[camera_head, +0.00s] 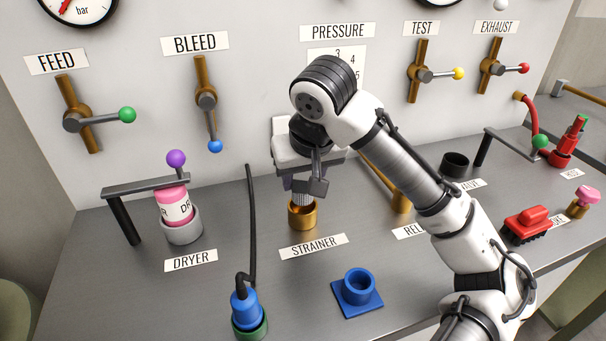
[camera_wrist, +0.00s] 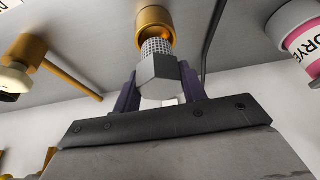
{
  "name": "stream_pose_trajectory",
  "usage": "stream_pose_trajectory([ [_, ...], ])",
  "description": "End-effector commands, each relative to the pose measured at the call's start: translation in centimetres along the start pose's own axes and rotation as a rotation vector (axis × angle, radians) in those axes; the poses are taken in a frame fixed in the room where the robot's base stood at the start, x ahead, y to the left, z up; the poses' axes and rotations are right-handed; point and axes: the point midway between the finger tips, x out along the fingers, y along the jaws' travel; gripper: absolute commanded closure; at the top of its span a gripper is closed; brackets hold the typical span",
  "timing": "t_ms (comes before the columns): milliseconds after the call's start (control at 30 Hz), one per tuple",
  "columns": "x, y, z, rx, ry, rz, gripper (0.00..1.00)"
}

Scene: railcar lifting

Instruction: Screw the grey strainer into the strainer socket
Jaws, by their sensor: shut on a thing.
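The grey strainer (camera_wrist: 158,62) has a hexagonal head and a mesh body. My gripper (camera_wrist: 157,92) is shut on the hexagonal head, one finger on each side, in the wrist view. The strainer socket (camera_head: 302,213) is a brass cup on the bench behind the STRAINER label. It also shows in the wrist view (camera_wrist: 154,20). The mesh end is at the socket mouth and seems to reach into it; how deep, I cannot tell. In the head view my gripper (camera_head: 307,190) is right above the socket, and the strainer (camera_head: 301,197) is partly hidden behind it.
The pink DRYER canister (camera_head: 175,207) stands at left under a bracket (camera_head: 145,187). A black hose (camera_head: 251,220) runs from a blue plug (camera_head: 246,306) left of the socket. A blue square-based cup (camera_head: 358,290) sits in front right. A brass pipe (camera_head: 384,188) is close on the right.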

Motion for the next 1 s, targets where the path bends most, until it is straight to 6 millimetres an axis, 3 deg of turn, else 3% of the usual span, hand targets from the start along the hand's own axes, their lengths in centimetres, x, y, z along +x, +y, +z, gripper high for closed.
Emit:
stream_pose_trajectory([
  [1000, 0.48, 0.0, 0.2, 0.0, 0.001, 0.0, 0.88],
])
